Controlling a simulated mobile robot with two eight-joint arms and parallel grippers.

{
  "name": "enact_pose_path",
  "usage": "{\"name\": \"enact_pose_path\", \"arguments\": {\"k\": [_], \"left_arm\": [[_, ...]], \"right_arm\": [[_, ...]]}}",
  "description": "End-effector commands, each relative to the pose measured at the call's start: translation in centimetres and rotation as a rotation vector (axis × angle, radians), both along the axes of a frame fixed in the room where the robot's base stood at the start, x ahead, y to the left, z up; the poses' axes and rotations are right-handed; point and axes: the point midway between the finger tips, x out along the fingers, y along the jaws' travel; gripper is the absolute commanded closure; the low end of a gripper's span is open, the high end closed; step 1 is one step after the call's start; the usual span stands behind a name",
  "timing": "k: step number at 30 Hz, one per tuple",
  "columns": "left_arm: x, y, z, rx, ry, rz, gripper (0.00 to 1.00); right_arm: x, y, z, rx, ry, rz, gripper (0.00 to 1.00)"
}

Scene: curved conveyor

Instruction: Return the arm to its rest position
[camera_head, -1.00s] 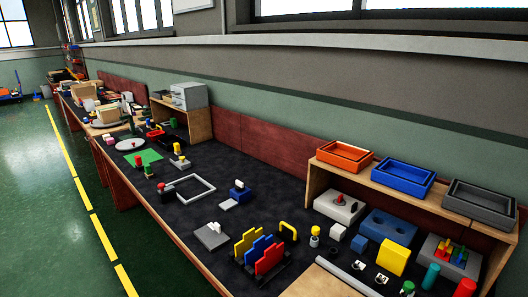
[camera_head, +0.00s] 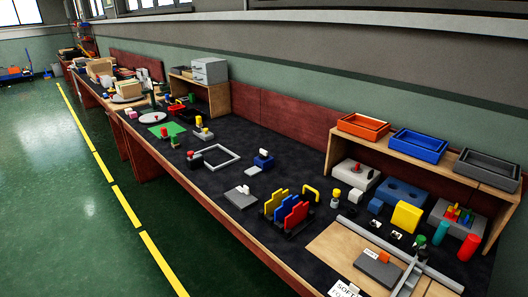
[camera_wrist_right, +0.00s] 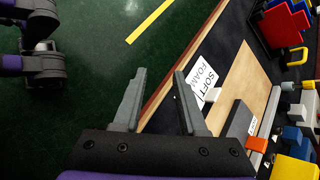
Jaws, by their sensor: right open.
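My right gripper (camera_wrist_right: 160,74) shows in the right wrist view with its two grey fingers apart and nothing between them. It hangs over the green floor beside the workbench's front edge. A "SOFT FOAM" card (camera_wrist_right: 203,82) lies on the bench just right of the fingers, apart from them. In the head view the same card (camera_head: 343,289) is at the bottom edge, cut off. Neither gripper shows in the head view, and my left gripper is not seen.
The long dark workbench (camera_head: 225,180) carries several small parts. A wooden board (camera_head: 335,243) holds a grey block (camera_head: 376,270). Orange (camera_head: 363,126), blue (camera_head: 418,146) and grey (camera_head: 487,168) trays stand on a shelf. The green floor (camera_head: 90,220) on the left is clear.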

Motion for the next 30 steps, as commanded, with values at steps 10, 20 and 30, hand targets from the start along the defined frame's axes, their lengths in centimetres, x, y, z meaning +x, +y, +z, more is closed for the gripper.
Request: {"name": "enact_pose_path", "arguments": {"k": [10,20,30], "left_arm": [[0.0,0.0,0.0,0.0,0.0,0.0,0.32],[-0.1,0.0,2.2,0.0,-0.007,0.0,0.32],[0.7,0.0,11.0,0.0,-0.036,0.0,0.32]], "right_arm": [[-8.7,6.4,-2.4,-0.779,-0.221,0.892,0.59],[-11.6,6.6,-0.3,-1.191,-0.397,1.436,0.59],[-10.8,6.6,8.5,-1.207,-0.412,1.412,0.59]]}}
